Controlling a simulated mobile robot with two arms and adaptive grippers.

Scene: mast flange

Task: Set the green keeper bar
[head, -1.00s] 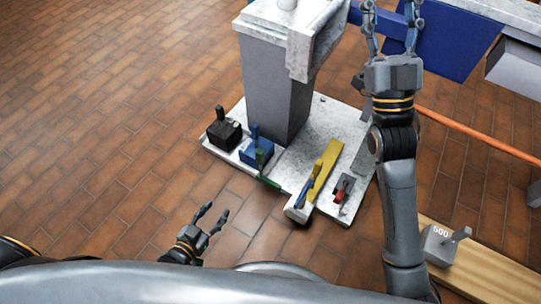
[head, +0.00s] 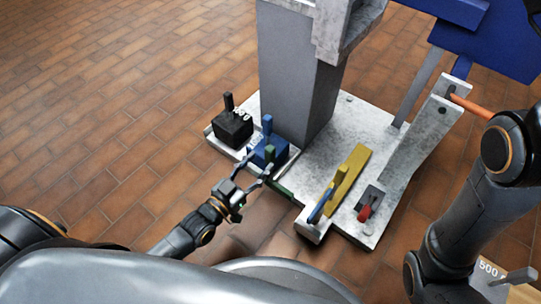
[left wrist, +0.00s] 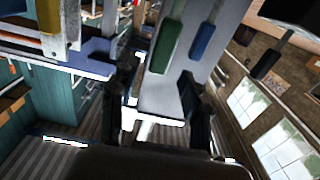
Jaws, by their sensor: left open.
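The green keeper bar (head: 283,190) lies at the near-left edge of the pale base plate (head: 330,130), with its upright green grip (head: 269,154) beside the blue block. In the left wrist view the green grip (left wrist: 167,46) hangs beyond the fingertips, roughly between them. My left gripper (head: 259,169) is open, its fingers reaching toward the green grip from the near side. In the left wrist view its two dark fingers (left wrist: 158,100) stand apart with nothing between them. My right arm passes on the right, and its gripper is not clearly visible.
A blue block (head: 267,150) and a black block (head: 232,128) stand behind the green bar. A grey column (head: 293,85) rises behind them. A yellow bar (head: 347,180) and a red-handled part (head: 364,211) lie to the right. The tiled floor at left is clear.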

